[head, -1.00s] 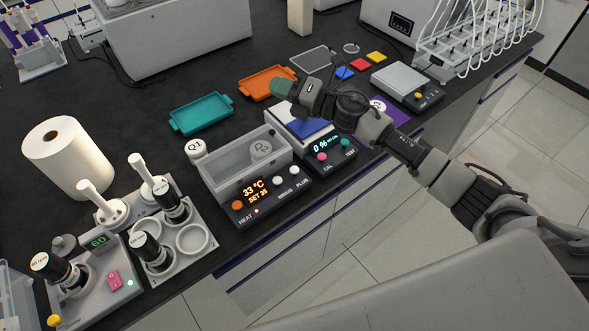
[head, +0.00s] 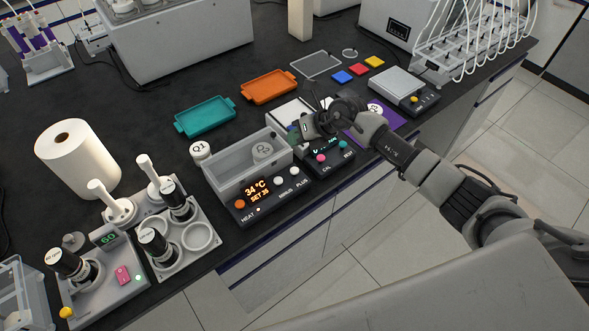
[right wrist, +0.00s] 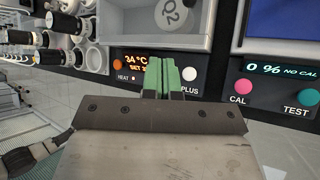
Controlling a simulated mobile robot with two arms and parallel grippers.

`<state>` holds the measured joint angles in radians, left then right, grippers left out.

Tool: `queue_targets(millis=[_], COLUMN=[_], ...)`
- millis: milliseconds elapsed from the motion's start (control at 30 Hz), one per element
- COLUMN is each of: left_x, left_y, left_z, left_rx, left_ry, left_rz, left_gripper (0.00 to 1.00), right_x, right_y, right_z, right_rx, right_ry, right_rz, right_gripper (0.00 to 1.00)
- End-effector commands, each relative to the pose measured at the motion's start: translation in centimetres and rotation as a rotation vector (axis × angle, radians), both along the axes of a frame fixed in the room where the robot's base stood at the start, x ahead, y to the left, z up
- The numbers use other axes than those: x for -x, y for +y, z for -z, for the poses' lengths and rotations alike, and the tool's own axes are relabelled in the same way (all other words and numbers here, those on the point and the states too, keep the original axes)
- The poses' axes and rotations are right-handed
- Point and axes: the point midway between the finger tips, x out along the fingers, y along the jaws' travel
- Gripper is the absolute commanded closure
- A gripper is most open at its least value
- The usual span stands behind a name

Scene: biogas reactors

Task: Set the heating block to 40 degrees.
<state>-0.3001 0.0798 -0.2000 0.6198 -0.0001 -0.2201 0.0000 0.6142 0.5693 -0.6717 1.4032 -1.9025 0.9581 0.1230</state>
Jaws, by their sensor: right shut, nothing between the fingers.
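The heating block (head: 222,185) stands at the bench's front edge, an open grey tank with a lidded Q2 vessel (head: 265,150) inside. Its display (head: 257,191) reads 34 °C and SET 35. On its panel are an orange HEAT button (head: 240,204), a white MINUS button (head: 279,181) and a white PLUS button (head: 295,171). My right gripper (head: 297,136) is shut and empty, above the gap between the block and the neighbouring device. In the right wrist view its green fingertips (right wrist: 162,72) cover part of the panel, hiding the MINUS button; PLUS (right wrist: 189,74) shows just right of them. My left gripper is out of view.
A device with CAL (head: 321,158) and TEST (head: 343,146) buttons stands right beside the block. A white Q1 vessel (head: 200,152) stands at the block's left. A bottle rack (head: 187,240) is to the left. Teal (head: 205,118) and orange (head: 269,87) trays lie behind.

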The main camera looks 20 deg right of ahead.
Motion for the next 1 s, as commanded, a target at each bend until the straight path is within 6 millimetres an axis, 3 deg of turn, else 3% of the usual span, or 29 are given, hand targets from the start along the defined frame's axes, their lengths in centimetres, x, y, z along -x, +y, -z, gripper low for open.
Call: queue_targets(millis=[367, 800, 1000], left_x=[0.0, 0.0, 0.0], left_y=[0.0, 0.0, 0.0], left_z=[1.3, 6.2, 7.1], left_rx=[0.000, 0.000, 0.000], left_ry=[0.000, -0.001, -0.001], left_rz=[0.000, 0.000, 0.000], left_gripper=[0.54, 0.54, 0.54], right_x=[0.0, 0.0, 0.0], right_y=[0.0, 0.0, 0.0], right_z=[1.6, 7.6, 8.8], right_rx=[-0.002, -0.001, -0.002], right_ry=[-0.001, -0.001, -0.002], right_rz=[-0.001, -0.001, -0.001], right_gripper=[1.00, 1.00, 1.00])
